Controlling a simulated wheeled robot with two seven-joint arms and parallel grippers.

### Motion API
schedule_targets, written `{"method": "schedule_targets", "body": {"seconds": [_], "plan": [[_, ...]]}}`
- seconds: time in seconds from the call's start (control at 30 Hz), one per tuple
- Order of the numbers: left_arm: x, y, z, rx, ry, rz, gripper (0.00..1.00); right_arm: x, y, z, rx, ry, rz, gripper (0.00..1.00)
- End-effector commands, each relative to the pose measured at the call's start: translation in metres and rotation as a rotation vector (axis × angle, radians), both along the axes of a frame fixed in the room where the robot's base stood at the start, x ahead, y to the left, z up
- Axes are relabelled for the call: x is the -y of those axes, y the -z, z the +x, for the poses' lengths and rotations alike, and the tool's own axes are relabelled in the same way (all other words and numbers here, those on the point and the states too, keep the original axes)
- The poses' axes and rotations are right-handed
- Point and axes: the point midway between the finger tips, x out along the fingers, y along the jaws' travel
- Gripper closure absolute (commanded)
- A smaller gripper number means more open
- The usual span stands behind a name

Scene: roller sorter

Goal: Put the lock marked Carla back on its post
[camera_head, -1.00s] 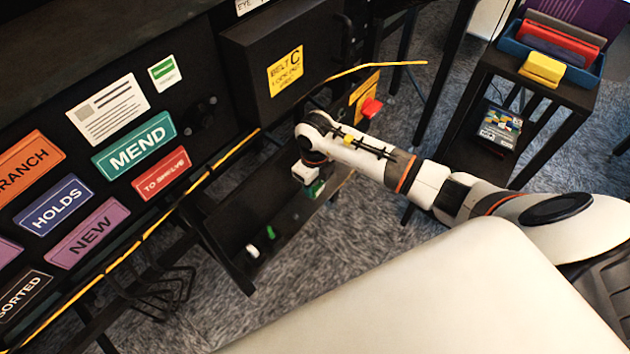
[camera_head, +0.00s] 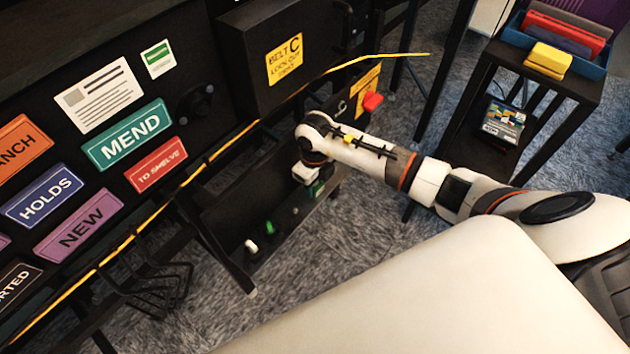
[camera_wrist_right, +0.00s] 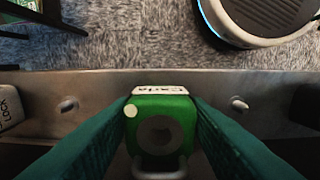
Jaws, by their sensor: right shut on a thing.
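My right gripper (camera_head: 314,188) is over the dark rail below the belt machine in the head view. In the right wrist view its two green-padded fingers (camera_wrist_right: 160,125) are shut on a green lock (camera_wrist_right: 158,108) with a white top label reading Carla. A pale shackle shows at the lock's lower edge. The lock is in front of the metal rail (camera_wrist_right: 100,85), between a post (camera_wrist_right: 68,104) on the left and another (camera_wrist_right: 239,104) on the right. Whether a post is behind the lock is hidden. My left gripper is not in view.
A grey lock (camera_wrist_right: 8,106) sits at the left edge in the wrist view. A white item (camera_head: 252,246) and a green item (camera_head: 270,228) are on the rail's near part. A yellow cord (camera_head: 225,145) runs above. A dark stand (camera_head: 560,85) is at right.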

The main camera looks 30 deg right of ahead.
Motion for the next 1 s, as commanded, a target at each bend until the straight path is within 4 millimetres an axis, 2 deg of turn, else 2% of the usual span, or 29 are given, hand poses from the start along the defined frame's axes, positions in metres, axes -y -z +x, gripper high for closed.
{"method": "schedule_targets", "body": {"seconds": [1.0], "plan": [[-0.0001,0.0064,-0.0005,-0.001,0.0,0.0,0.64,0.0003,0.0076,0.0005,0.001,0.0,0.0,0.84]]}}
